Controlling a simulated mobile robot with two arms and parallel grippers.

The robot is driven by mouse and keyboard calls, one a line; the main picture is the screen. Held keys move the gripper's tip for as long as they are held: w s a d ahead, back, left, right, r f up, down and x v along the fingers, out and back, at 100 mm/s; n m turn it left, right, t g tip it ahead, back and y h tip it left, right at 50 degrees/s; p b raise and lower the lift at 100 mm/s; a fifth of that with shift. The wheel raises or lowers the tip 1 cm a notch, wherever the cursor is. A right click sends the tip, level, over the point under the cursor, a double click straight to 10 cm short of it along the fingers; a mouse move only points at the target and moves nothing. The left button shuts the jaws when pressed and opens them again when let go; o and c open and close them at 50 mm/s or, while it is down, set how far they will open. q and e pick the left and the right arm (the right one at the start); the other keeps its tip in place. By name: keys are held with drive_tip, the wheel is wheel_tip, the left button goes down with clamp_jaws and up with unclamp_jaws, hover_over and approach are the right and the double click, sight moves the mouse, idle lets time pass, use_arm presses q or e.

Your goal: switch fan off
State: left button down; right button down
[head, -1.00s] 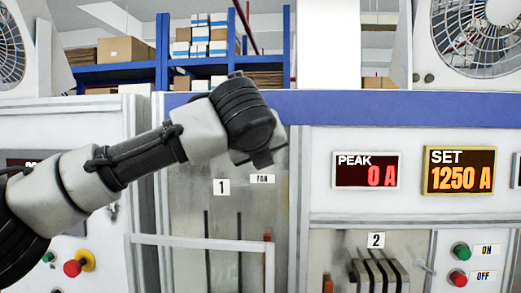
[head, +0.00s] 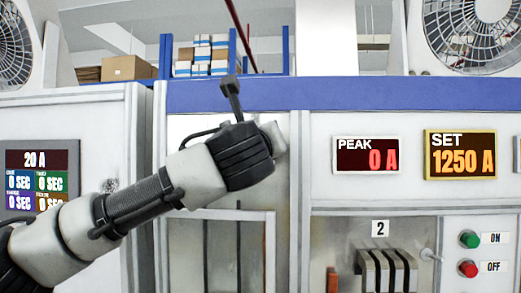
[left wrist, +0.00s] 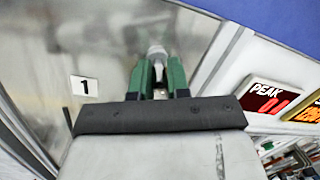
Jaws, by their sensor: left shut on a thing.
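In the left wrist view, my left gripper (left wrist: 160,82) has its two green fingers shut on a pale, round-tipped lever (left wrist: 157,54). It looks like the fan switch, on the metal panel of bay 1 beside the number 1 label (left wrist: 84,85). In the head view my left wrist covers this spot, so the fingers, lever and FAN label are hidden there. Large fans show behind white grilles at the top right (head: 484,30) and top left (head: 14,45). I cannot tell whether they spin. My right gripper is not in view.
The PEAK display (head: 366,155) reads 0 A and the SET display (head: 460,155) 1250 A. A green ON button (head: 469,240) and red OFF button (head: 467,269) sit lower right, near bay 2's toggle (head: 430,255). A multi-field display (head: 36,178) stands left.

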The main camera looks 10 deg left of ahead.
use_arm(q)
drive_tip(key=c, duration=1.1)
unclamp_jaws()
drive_tip(key=shift+s+f, duration=0.1)
drive_tip(key=shift+s, duration=0.15)
drive_tip(key=s+f+b, duration=0.1)
drive_tip(key=s+b, duration=0.4)
drive_tip(key=s, duration=0.5)
drive_tip(key=shift+s+a, duration=0.15)
drive_tip(key=shift+a, duration=0.1)
drive_tip(key=shift+f, duration=0.15)
